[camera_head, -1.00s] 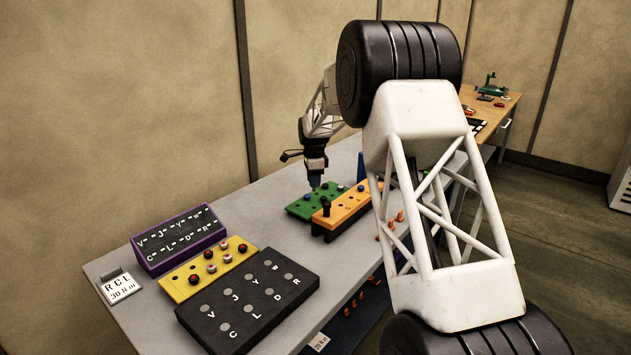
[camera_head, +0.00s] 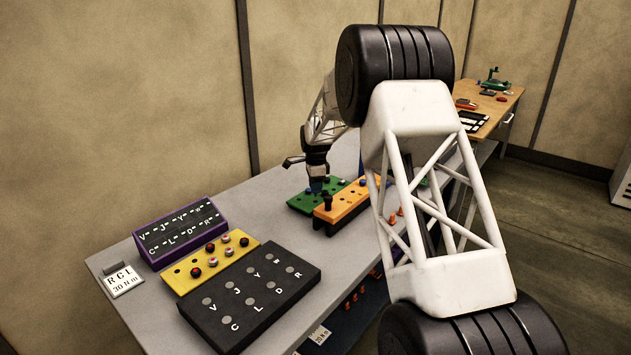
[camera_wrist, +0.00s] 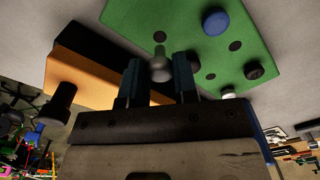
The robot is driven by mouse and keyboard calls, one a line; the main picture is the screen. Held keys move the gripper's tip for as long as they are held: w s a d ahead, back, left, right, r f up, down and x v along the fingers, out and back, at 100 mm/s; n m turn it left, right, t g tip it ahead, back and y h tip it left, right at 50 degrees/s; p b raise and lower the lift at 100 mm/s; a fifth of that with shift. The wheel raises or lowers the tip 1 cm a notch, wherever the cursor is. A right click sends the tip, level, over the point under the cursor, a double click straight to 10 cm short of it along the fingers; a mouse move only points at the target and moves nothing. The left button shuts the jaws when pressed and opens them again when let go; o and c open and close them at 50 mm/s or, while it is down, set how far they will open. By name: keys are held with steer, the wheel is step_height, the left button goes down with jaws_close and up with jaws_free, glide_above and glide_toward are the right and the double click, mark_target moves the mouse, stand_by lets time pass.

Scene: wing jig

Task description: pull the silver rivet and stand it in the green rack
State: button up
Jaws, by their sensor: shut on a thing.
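The silver rivet (camera_wrist: 160,68) is between the two blue fingers of my gripper (camera_wrist: 159,80) in the wrist view, and the fingers are shut on it. The green rack (camera_wrist: 135,18) lies right behind the rivet, with several dark open holes. I cannot tell whether the rivet's lower end is in a hole or above one. In the head view my gripper (camera_head: 316,189) is low over the green rack (camera_head: 301,203), and the rivet is too small to make out there.
The orange block (camera_head: 350,206) stands against the rack's near side with a tall black peg (camera_head: 328,202). In the wrist view a blue-headed piece (camera_wrist: 216,21) and a black one (camera_wrist: 255,70) stand in the rack. A yellow block (camera_head: 186,280) and black lettered panel (camera_head: 250,300) lie left.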

mark_target(315, 195)
steer(key=shift+f, duration=0.8)
steer(key=shift+f, duration=0.35)
steer(key=shift+f, duration=0.4)
steer(key=shift+f, duration=0.6)
steer(key=o, duration=1)
steer(key=shift+r, duration=0.1)
steer(key=shift+r, duration=3.85)
steer(key=shift+r, duration=0.1)
